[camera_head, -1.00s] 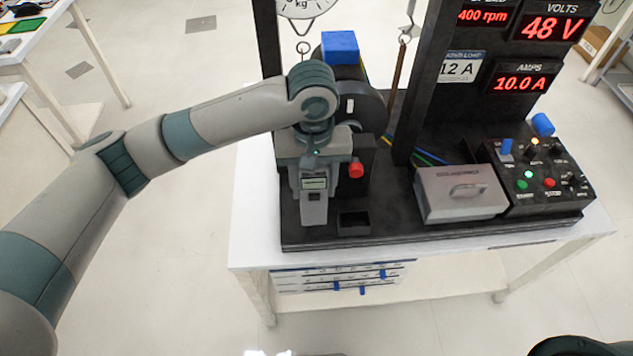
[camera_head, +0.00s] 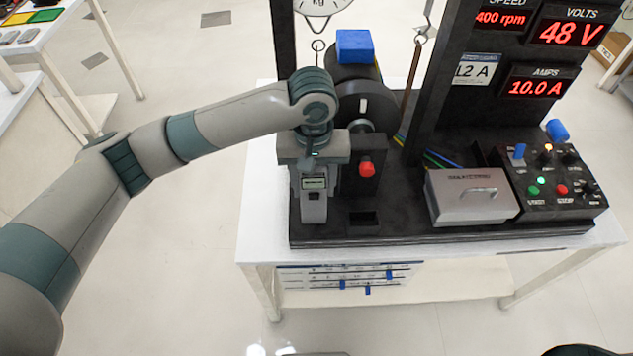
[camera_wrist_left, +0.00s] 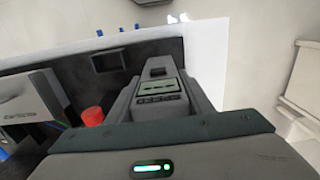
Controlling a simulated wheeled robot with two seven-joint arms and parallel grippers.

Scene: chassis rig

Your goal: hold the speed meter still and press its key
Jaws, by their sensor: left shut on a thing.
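The speed meter (camera_head: 313,208) is a grey hand-held body with a small pale-green display, near the front left corner of the black rig base. It also shows in the left wrist view (camera_wrist_left: 182,96), with the display, a row of small marks and a dark patch near its end. My left gripper (camera_head: 313,168) is shut on the meter from above and hides its upper part. In the left wrist view the gripper housing covers the near end of the meter. The key cannot be told apart clearly. My right gripper is not in view.
A red knob (camera_head: 367,169) on a black block stands just right of the meter, with an open black tray (camera_head: 363,224) below it. A grey lidded box (camera_head: 472,197) and a control panel (camera_head: 548,187) stand farther right. The disc (camera_head: 362,106) is behind.

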